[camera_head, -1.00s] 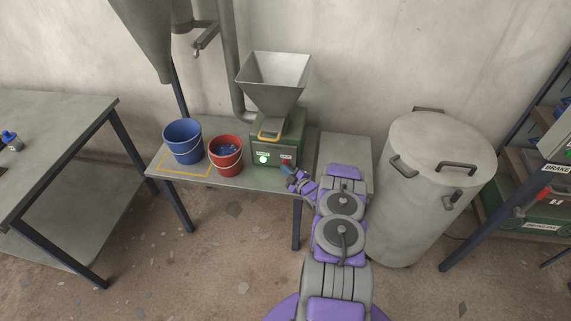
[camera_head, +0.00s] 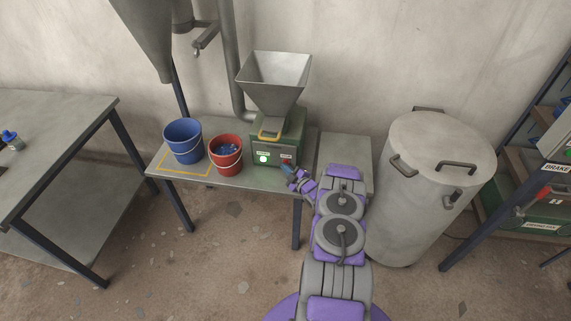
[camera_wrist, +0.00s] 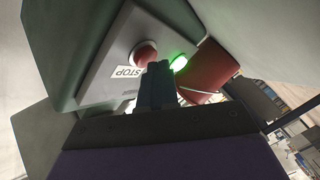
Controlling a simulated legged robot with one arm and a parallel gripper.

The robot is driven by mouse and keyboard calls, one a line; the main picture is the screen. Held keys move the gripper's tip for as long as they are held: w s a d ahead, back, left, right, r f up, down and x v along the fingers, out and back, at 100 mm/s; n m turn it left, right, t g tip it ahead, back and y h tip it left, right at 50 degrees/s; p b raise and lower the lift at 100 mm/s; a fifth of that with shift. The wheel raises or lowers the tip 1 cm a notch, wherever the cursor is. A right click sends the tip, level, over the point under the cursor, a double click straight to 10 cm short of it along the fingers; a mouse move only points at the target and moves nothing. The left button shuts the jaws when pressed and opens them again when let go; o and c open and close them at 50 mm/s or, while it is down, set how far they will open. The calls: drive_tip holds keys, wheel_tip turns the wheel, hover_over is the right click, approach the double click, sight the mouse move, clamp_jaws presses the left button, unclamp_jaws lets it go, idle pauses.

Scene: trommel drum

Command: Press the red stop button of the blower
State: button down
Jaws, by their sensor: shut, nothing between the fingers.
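The blower (camera_head: 276,138) is a green box with a grey hopper, standing on the small table. Its red stop button (camera_wrist: 145,54) sits on a grey panel above a STOP label (camera_wrist: 128,71) in the wrist view. A lit green button (camera_wrist: 179,63) is beside it; this green light (camera_head: 263,159) also shows in the head view. My gripper (camera_wrist: 157,70) is shut and empty, its fingertips just below and right of the red button in the wrist view. In the head view my gripper (camera_head: 287,169) is at the panel's lower right corner. I cannot tell whether it touches the button.
A red bucket (camera_head: 226,166) holding blue pieces and a blue bucket (camera_head: 184,150) stand left of the blower on the table (camera_head: 240,181). A large grey drum (camera_head: 425,215) stands to the right of my arm. A shelf is at the far right.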

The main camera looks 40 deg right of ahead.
drive_tip(key=shift+w+d+r, duration=0.25)
drive_tip(key=shift+w+r, duration=0.1)
drive_tip(key=shift+r, duration=0.2)
drive_tip(key=shift+d+r, duration=0.2)
drive_tip(key=shift+d, duration=0.05)
idle(0.4)
drive_tip(key=shift+s+p, duration=0.15)
drive_tip(key=shift+p, duration=0.15)
drive_tip(key=shift+s+f+p, duration=0.4)
drive_tip(key=shift+s+f, duration=0.05)
drive_tip(key=shift+s, duration=0.2)
drive_tip(key=shift+a+f, duration=0.1)
drive_tip(key=shift+f, duration=0.05)
drive_tip(key=shift+s+a+f+p, duration=0.2)
drive_tip(key=shift+s+a+p, duration=0.1)
drive_tip(key=shift+a+p, duration=0.2)
drive_tip(key=shift+s+a+p, duration=0.5)
drive_tip(key=shift+a+p, duration=0.05)
drive_tip(key=shift+p, duration=0.15)
drive_tip(key=a+p, duration=0.1)
drive_tip(key=s+a+p, duration=0.1)
drive_tip(key=shift+s+a+r, duration=0.2)
drive_tip(key=shift+a, duration=0.15)
drive_tip(key=shift+f, duration=0.1)
